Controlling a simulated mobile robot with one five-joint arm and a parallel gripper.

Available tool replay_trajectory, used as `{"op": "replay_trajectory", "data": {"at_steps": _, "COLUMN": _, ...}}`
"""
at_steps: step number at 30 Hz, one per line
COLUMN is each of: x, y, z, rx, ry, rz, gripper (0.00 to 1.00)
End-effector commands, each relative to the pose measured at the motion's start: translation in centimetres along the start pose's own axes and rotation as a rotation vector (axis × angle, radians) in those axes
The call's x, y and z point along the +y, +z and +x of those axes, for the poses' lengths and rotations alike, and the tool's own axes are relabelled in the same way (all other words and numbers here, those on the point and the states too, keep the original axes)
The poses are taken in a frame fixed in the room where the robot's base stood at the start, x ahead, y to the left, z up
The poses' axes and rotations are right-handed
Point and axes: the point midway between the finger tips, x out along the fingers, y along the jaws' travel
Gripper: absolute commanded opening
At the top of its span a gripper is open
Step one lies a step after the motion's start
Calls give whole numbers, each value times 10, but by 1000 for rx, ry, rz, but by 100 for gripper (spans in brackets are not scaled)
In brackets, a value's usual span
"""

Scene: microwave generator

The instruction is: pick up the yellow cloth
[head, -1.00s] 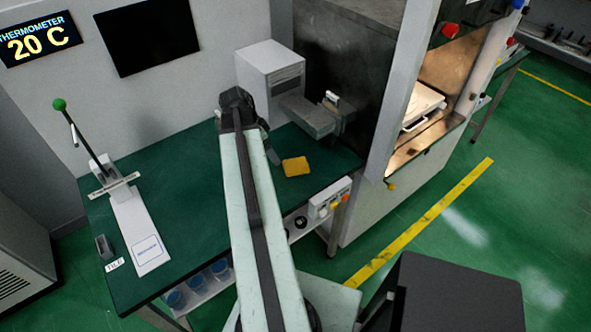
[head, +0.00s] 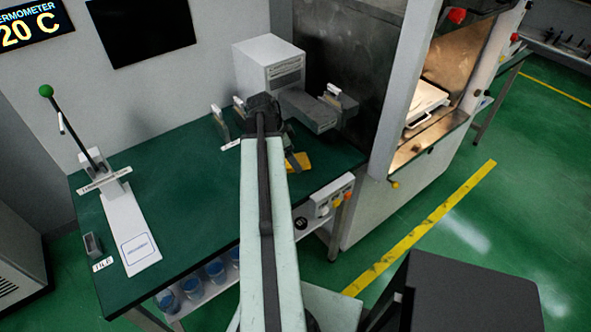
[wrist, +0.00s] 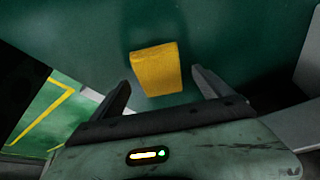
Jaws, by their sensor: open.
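The yellow cloth (head: 303,161) lies flat on the green table, near its right front edge, in the head view. A dark finger of my gripper covers part of it there. In the wrist view the cloth (wrist: 157,70) is whole, a thick yellow pad. My gripper (wrist: 160,82) is open, with one finger to each side of the cloth's near part in that view. Nothing is held. The frames do not clearly show how high the fingers are above the table.
A white box-shaped device (head: 262,68) and a grey block (head: 308,110) stand behind the cloth. A lever press (head: 128,225) stands at the table's left. A control box with knobs (head: 333,203) sits below the front edge. The table's middle is clear.

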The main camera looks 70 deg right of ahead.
Motion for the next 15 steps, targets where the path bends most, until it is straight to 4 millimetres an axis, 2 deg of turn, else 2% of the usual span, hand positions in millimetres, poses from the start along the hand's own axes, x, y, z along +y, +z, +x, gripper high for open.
{"op": "replay_trajectory", "data": {"at_steps": 1, "x": 0, "y": 2, "z": 16, "rx": 0, "ry": 0, "rz": 1, "gripper": 89}}
{"op": "replay_trajectory", "data": {"at_steps": 2, "x": 0, "y": 2, "z": 18, "rx": 0, "ry": 0, "rz": 1, "gripper": 89}}
{"op": "replay_trajectory", "data": {"at_steps": 15, "x": 0, "y": 0, "z": 17, "rx": 0, "ry": 0, "rz": 0, "gripper": 89}}
